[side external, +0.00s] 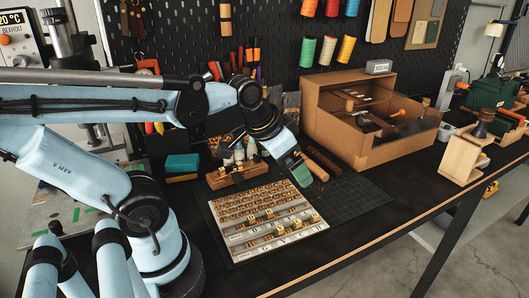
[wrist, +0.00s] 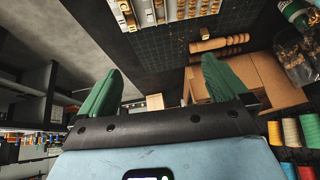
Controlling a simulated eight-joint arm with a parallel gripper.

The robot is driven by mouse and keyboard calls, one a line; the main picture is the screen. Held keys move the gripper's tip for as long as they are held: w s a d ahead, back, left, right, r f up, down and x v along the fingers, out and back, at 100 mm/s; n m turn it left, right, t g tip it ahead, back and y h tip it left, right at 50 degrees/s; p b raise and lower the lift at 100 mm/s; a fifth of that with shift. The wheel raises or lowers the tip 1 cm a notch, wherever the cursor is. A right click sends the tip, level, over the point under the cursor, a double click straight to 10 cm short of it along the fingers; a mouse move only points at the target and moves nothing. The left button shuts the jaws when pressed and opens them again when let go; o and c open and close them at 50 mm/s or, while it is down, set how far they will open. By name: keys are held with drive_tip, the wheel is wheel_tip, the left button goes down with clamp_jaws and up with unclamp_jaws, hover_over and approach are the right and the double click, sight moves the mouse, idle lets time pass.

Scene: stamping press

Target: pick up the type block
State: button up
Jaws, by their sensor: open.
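A pale type tray (side external: 236,257) lies on the green cutting mat, filled with rows of small gold type blocks (side external: 269,214). A few blocks stand taller near its front rows; I cannot tell which one is the task's type block. In the wrist view, part of the rows of type blocks (wrist: 165,9) shows at the top edge, beyond my fingers. My gripper (side external: 306,172) hangs above the far right side of the tray, apart from it. In the wrist view its two green fingers (wrist: 160,72) are spread wide with nothing between them.
A cardboard box (side external: 385,143) with items inside stands right of the tray. A wooden handle (wrist: 215,43) lies on the mat (side external: 352,197) beside the gripper. A wooden rack (side external: 235,177) stands behind the tray. The black bench (side external: 370,232) is clear at front right.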

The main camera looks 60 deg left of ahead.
drive_tip(key=d, duration=0.2)
drive_tip(key=d+f+t, duration=0.1)
drive_tip(key=shift+s+d+f+h, duration=0.1)
drive_tip(key=shift+s+d+h, duration=0.05)
drive_tip(key=shift+d+h, duration=0.25)
drive_tip(key=c, duration=1)
drive_tip(key=shift+a, duration=0.1)
drive_tip(key=r+n+g, duration=0.1)
drive_tip(key=g, duration=0.6)
hover_over(222, 168)
wheel_tip(222, 168, down, 6)
drive_tip(key=shift+r, duration=0.2)
drive_tip(key=shift+f, duration=2.85)
